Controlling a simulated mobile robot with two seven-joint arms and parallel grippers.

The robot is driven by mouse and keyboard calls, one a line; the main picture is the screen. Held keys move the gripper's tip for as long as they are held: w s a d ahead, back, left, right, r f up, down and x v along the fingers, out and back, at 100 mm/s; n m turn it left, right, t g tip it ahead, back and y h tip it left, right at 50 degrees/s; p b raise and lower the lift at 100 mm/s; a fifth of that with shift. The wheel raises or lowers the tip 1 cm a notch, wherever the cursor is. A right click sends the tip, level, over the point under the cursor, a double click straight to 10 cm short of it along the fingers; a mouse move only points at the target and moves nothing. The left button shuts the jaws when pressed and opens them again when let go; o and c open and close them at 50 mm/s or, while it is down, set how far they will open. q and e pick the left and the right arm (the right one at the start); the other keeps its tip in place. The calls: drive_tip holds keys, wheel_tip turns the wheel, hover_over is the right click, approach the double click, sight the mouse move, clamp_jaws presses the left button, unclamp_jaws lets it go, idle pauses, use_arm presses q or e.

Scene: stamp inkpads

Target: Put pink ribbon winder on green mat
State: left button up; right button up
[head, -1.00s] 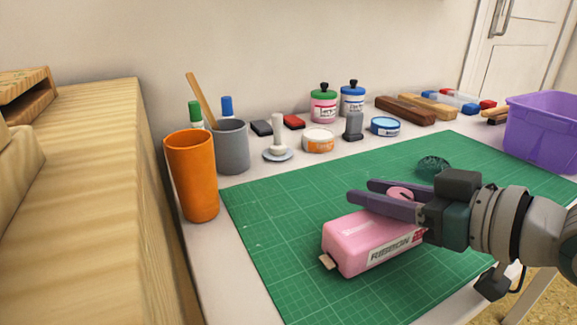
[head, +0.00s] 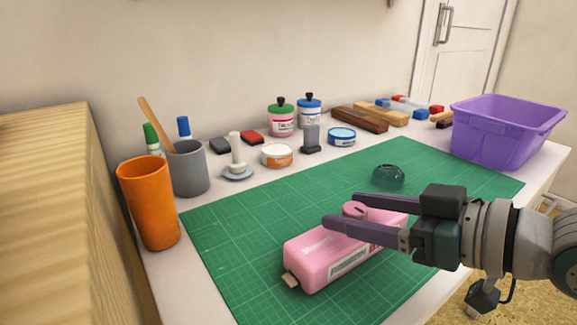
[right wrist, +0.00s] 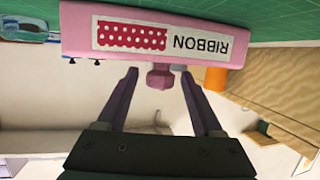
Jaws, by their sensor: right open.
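The pink ribbon winder (head: 312,262) lies on the green mat (head: 240,225), near its front. In the right wrist view its ribbon label side (right wrist: 205,40) spans the top of the picture, with a pink knob (right wrist: 160,77) pointing toward my fingers. My right gripper (head: 340,208) is open, its two fingers reaching over the winder around the knob's place. In the right wrist view the knob shows between the right gripper's fingertips (right wrist: 160,75), apart from both fingers. My left gripper is not in view.
An orange cup (head: 148,205) and a grey cup (head: 188,168) stand left of the mat. Inkpads, stamps and bottles line the back. A dark green round object (head: 388,176) sits on the mat. A purple bin (head: 505,135) stands at the right. The mat's left part is clear.

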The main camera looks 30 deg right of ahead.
drive_tip(key=p+v, duration=0.2)
drive_tip(key=v, duration=0.5)
drive_tip(key=shift+s, duration=0.1)
drive_tip(key=shift+s+d+r, duration=0.15)
drive_tip(key=shift+s, duration=0.3)
